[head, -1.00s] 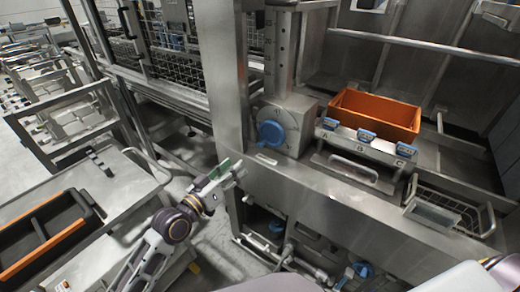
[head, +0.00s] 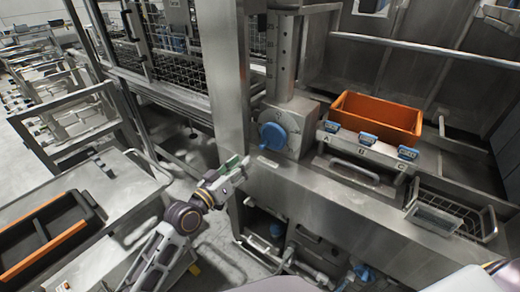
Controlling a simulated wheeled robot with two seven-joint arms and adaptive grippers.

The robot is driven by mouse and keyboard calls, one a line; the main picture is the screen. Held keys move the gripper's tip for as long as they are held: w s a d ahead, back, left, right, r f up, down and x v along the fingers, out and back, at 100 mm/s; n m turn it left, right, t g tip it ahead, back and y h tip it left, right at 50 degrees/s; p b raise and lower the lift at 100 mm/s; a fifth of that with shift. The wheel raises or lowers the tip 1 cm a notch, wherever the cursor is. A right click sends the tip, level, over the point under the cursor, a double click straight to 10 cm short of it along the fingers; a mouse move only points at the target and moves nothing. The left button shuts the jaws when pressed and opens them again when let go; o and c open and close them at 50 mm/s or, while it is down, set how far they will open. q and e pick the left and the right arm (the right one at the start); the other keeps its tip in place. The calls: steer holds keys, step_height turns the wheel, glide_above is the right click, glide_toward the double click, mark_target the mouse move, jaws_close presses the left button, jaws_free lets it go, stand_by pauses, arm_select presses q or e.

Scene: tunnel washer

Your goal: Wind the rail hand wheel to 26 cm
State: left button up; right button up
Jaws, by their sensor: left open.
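The blue hand wheel (head: 273,136) sits on the front of a grey metal housing (head: 296,124) at the foot of an upright post (head: 284,55) with dark marks along it. The numbers on the post are too small to read. My left gripper (head: 243,166) is open and empty, to the lower left of the wheel and apart from it, near the front edge of the steel ledge. My right gripper does not show.
An orange bin (head: 377,117) stands right of the housing, behind blue-topped parts labelled A, B and C (head: 368,139). A wire basket (head: 452,217) hangs at the right. A metal table (head: 112,187) with a black and orange tray (head: 42,232) is at the left.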

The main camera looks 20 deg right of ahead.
mark_target(272, 138)
arm_select(q)
steer(key=shift+x, duration=5.2)
steer(key=shift+d, duration=0.1)
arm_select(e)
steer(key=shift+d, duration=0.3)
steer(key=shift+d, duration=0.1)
